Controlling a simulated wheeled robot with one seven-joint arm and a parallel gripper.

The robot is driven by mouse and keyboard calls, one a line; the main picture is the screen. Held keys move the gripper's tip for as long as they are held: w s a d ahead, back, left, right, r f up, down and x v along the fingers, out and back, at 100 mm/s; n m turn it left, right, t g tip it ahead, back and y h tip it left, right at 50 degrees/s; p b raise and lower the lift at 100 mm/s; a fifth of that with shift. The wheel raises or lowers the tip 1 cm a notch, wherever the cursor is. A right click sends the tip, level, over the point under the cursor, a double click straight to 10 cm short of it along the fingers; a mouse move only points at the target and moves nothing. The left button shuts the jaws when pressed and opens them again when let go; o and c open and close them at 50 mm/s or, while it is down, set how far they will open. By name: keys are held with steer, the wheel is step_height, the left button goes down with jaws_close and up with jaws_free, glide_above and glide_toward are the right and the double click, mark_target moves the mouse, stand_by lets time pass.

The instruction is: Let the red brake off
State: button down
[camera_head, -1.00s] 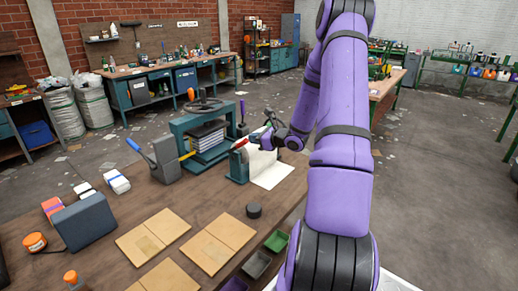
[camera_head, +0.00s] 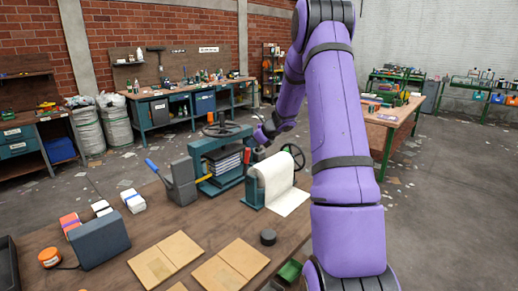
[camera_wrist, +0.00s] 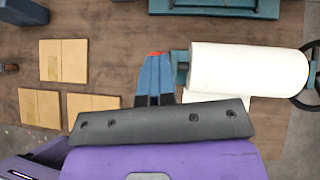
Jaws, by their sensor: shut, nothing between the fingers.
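The paper roll stand (camera_head: 255,192) is green and carries a white paper roll (camera_head: 274,179), with a sheet hanging onto the bench. A red tip, which looks like the brake lever (camera_head: 248,156), shows at the roll's left end in the head view. In the wrist view the red tip (camera_wrist: 155,53) lies just beyond my gripper's fingertips, to the left of the roll (camera_wrist: 248,70). My gripper (camera_wrist: 155,62) is shut and empty. The fingers hide most of the lever, and I cannot tell whether they touch it.
A green press (camera_head: 218,158) stands left of the roll, with a grey lever box (camera_head: 180,184) beside it. A dark handwheel (camera_head: 293,157) is at the roll's right end. Cardboard pieces (camera_head: 166,259) and a black puck (camera_head: 268,237) lie in front.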

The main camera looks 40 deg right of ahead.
steer(key=w, duration=0.1)
steer(key=w+a, duration=0.1)
steer(key=w, duration=0.1)
steer(key=shift+w+a+f, duration=0.25)
steer(key=shift+w+f, duration=0.05)
steer(key=shift+w+d+r, duration=0.25)
steer(key=shift+w, duration=0.1)
steer(key=shift+d, duration=0.1)
steer(key=shift+s+d, duration=0.1)
steer(key=shift+s, duration=0.05)
